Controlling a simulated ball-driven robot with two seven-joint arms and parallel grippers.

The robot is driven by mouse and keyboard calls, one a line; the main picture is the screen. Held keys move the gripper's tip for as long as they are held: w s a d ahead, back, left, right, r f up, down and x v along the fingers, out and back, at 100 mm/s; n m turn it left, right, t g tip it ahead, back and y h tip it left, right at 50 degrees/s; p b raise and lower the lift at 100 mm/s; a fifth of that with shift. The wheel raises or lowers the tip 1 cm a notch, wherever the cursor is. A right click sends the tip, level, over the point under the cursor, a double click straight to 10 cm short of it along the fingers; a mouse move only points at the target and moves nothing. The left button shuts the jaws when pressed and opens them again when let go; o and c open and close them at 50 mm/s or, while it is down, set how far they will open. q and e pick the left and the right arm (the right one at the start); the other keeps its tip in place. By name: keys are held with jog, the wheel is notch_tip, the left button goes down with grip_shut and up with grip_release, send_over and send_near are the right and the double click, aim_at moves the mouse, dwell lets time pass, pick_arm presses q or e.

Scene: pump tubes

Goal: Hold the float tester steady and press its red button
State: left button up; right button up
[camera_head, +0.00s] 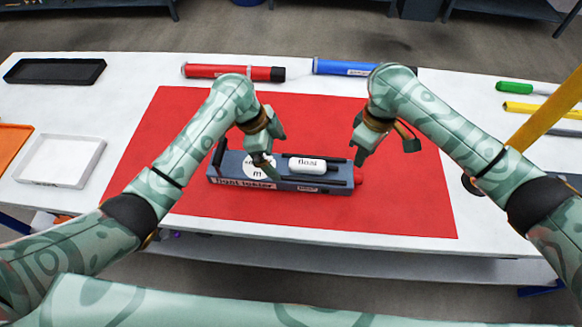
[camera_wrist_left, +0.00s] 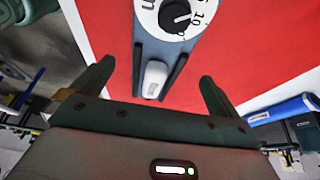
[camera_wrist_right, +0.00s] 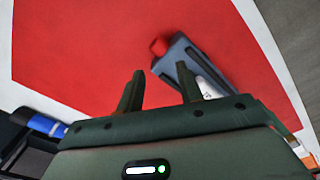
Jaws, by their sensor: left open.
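The float tester (camera_head: 228,168) is a long grey-blue box lying on the red mat, with a black handle at its left end. Its white float (camera_head: 307,165) lies on top, and its red button (camera_head: 359,179) sticks out at the right end. The button also shows in the right wrist view (camera_wrist_right: 158,47). A dial (camera_wrist_left: 176,15) shows in the left wrist view. My left gripper (camera_head: 268,150) is open over the tester's middle-left; contact cannot be told. My right gripper (camera_head: 359,142) is open and empty, above the button end and apart from it.
The red mat (camera_head: 400,205) is bare around the tester. A red tube (camera_head: 230,72) and a blue tube (camera_head: 345,68) lie behind it. A white tray (camera_head: 60,160) and a black tray (camera_head: 54,71) are at left, green and yellow tubes (camera_head: 540,110) at right.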

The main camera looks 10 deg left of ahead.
aim_at(289, 170)
pick_arm(q)
jog(key=x, duration=0.8)
jog(key=shift+f, duration=0.15)
jog(key=c, duration=1.2)
jog(key=shift+c, duration=0.5)
pick_arm(e)
grip_shut()
